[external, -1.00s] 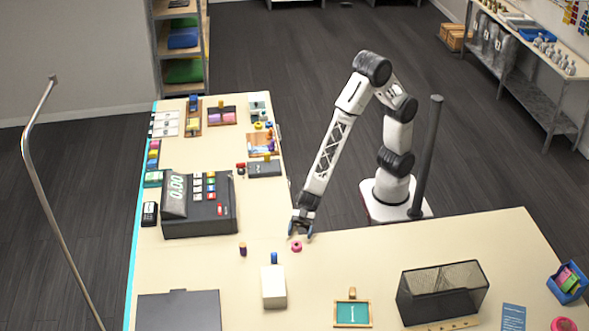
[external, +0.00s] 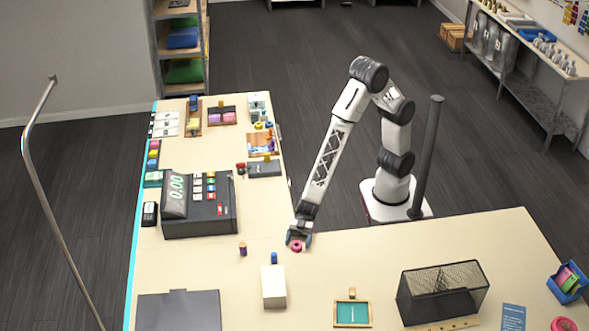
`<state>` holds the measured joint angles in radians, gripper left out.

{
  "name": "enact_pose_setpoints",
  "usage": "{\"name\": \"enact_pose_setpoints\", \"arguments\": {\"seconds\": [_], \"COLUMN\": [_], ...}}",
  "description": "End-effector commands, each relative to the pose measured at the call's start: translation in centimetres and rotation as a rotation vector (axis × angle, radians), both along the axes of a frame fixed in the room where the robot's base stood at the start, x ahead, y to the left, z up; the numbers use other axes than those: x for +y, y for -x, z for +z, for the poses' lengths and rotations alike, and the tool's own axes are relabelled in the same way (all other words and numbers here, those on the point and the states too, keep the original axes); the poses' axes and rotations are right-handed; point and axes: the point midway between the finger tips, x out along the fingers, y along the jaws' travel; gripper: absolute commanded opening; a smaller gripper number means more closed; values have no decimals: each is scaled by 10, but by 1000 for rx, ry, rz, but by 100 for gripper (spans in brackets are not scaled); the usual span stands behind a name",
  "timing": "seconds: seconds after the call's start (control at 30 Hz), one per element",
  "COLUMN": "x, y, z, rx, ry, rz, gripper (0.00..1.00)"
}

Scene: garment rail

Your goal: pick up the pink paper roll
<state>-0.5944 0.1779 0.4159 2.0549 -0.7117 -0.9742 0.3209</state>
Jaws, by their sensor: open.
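The pink paper roll (external: 296,247) is a small ring-shaped roll lying on the cream counter (external: 330,262), near the inner corner of the L shape. My gripper (external: 299,238) points down at it with blue-tipped fingers apart. The fingertips are just above or around the roll, one to each side in the picture; I cannot tell whether they touch it. A larger pink ring (external: 563,325) lies at the bottom right edge of the view.
A white box with a blue top (external: 273,286) and a small dark spool (external: 242,249) stand near the roll. The cash register (external: 198,207) is to the left. A black mesh basket (external: 442,292) and a small framed green board (external: 352,314) are to the right.

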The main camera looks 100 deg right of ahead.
Motion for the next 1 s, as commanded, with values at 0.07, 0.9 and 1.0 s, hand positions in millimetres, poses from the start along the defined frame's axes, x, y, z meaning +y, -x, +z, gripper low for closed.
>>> {"name": "enact_pose_setpoints", "arguments": {"seconds": [0.07, 0.9, 1.0], "x": [0, 0, 0], "y": [0, 0, 0], "z": [0, 2, 5], "rx": [0, 0, -1], "ry": [0, 0, 0], "rz": [0, 0, 0], "gripper": [78, 25, 25]}}
